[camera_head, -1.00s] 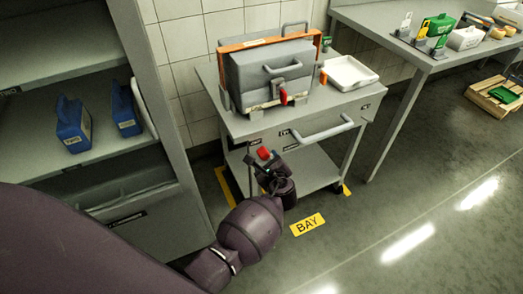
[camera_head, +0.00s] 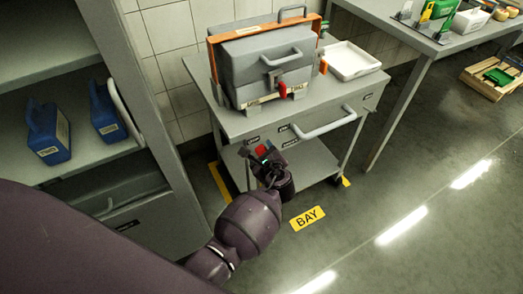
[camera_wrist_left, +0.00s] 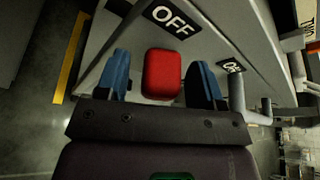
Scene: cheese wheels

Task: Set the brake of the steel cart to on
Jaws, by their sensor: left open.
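The steel cart (camera_head: 232,120) stands against the tiled wall. Its brake handle (camera_head: 263,150) is a red block on the cart's front, below the top. In the left wrist view the red brake handle (camera_wrist_left: 162,74) sits beside the black OFF label (camera_wrist_left: 172,20); a second label (camera_wrist_left: 231,66), partly covered and apparently ON, is to the right. My left gripper (camera_head: 262,157) is open, its blue fingers on either side of the red handle, with gaps visible in the left wrist view (camera_wrist_left: 160,82). My right gripper is not in view.
A grey case with an orange band (camera_head: 265,65) and a white tray (camera_head: 350,61) stand on the cart. The cart's pull handle (camera_head: 325,128) juts out to the right. A shelf unit with blue jugs (camera_head: 45,132) is at left.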

